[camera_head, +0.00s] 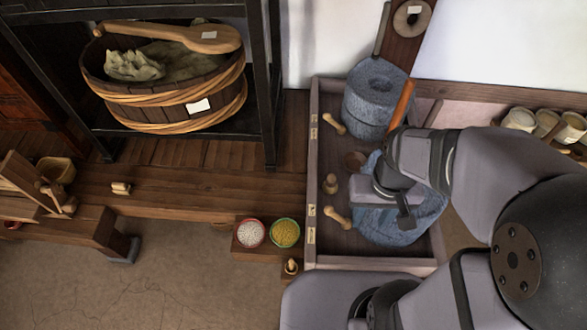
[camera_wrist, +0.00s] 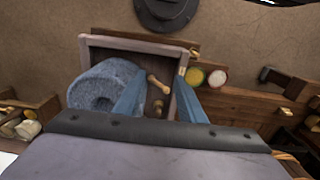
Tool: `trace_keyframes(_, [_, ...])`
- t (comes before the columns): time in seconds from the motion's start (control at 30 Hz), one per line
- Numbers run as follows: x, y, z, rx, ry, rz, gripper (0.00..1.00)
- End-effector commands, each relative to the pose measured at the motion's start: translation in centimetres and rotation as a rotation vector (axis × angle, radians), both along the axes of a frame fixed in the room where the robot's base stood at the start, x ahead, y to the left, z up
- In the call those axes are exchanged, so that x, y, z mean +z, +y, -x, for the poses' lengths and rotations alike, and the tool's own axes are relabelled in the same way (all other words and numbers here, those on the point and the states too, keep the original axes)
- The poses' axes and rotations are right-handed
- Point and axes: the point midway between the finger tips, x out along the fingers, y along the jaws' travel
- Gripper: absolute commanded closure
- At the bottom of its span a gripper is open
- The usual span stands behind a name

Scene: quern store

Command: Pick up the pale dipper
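Two pale wooden pieces with knobbed ends lie in the wooden tray (camera_head: 375,263), one near its back left (camera_head: 335,124) and one near its front left (camera_head: 337,218). I cannot tell which is the pale dipper. The front one also shows in the wrist view (camera_wrist: 158,83), beside the grey stone ring (camera_wrist: 98,86). A small brown knobbed piece (camera_head: 330,184) sits between the two. My gripper (camera_wrist: 157,84) is open, its blue fingers spread apart above the tray. The front pale piece appears between them, not touched. In the head view my wrist hides part of the tray.
A stacked grey quern (camera_head: 375,98) with an orange-brown handle (camera_head: 401,102) stands at the tray's back. Bowls of white (camera_head: 250,233) and yellow grain (camera_head: 285,232) stand left of the tray. A tub (camera_head: 170,95) bears a large wooden paddle (camera_head: 208,38). Pots (camera_head: 520,119) stand right.

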Motion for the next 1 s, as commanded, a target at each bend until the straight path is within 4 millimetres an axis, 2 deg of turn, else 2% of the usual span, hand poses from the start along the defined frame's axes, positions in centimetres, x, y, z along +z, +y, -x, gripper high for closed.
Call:
trace_keyframes(0.27, [-0.4,0.1,0.0,0.021,0.001,0.000,0.63])
trace_keyframes(0.37, [-1.6,0.5,-0.2,0.088,0.002,0.000,0.63])
trace_keyframes(0.47, [-3.7,1.3,-0.6,0.224,0.002,-0.001,0.63])
trace_keyframes(0.67, [-9.9,4.1,-1.6,0.680,0.003,-0.002,0.63])
trace_keyframes(1.0, [-21.7,10.2,-2.5,1.613,0.002,-0.002,0.63])
